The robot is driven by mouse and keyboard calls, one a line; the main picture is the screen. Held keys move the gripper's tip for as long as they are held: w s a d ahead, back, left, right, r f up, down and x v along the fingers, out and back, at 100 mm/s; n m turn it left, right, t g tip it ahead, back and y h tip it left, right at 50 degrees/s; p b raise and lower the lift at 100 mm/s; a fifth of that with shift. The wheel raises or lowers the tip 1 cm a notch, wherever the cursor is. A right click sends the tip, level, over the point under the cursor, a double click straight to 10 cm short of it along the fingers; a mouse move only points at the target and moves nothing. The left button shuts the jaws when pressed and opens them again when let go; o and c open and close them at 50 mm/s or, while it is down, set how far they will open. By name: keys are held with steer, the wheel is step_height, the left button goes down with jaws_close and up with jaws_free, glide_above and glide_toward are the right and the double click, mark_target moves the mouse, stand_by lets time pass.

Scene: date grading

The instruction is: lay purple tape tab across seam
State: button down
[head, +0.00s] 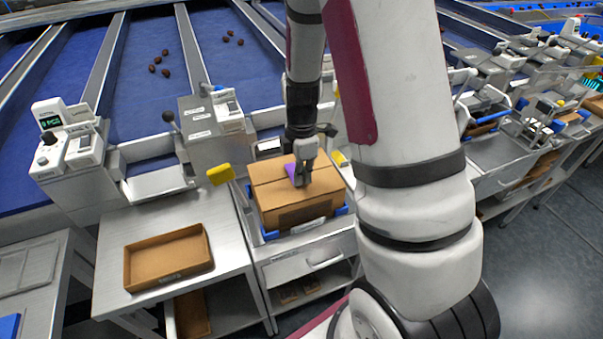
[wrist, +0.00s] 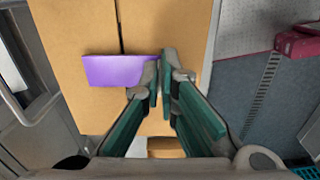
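The purple tape tab (wrist: 112,70) shows over the top of a closed brown cardboard box (wrist: 75,30) in the wrist view. The seam (wrist: 119,25) runs up the picture between the box flaps, and the tab spans both sides of it. My gripper (wrist: 160,72) is nearly closed, with its fingertips at the tab's right end, and appears to pinch that end. In the head view my gripper (head: 301,180) points down over the box (head: 280,205), with the tab (head: 290,170) beside the fingers. I cannot tell whether the tab touches the cardboard.
The box sits in a blue holder (head: 271,235) on a metal stand. A yellow paddle (head: 221,174) stands at its left. An open brown tray (head: 128,268) lies on the table to the left. Sorting lanes with a few dates (head: 165,72) lie behind.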

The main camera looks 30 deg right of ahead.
steer(key=shift+f, duration=0.2)
stand_by(0.5)
steer(key=c, duration=1.7)
jaws_free()
steer(key=shift+c, duration=1.1)
steer(key=shift+r+p, duration=1.4)
steer(key=shift+r, duration=2.1)
